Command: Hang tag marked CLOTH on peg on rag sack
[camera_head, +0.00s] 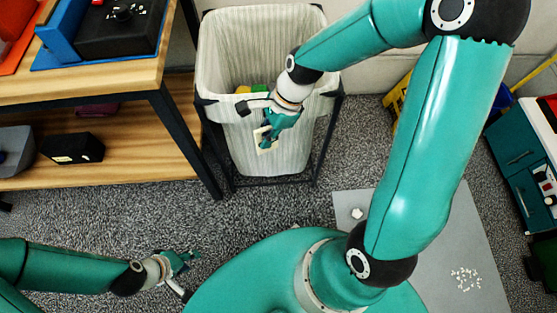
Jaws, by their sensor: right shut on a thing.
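The rag sack (222,60) is a pale striped cloth bag in a black frame, upper middle of the head view. Its mouth is open, with yellow and green items (259,88) inside. My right gripper (267,137) is in front of the sack's front side, just below the rim. It is shut on a small cream tag (262,148), which is partly covered by the fingers. The marking on the tag is not readable. I cannot make out the peg; the gripper may hide it. My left gripper (190,274) is open and empty above the carpet at lower left.
A wooden shelf unit (110,75) with black legs stands left of the sack, holding a blue tray and black boxes. A grey mat (450,240) with white bits lies at right. A teal drawer cabinet (520,160) stands at the right edge. Carpet before the sack is free.

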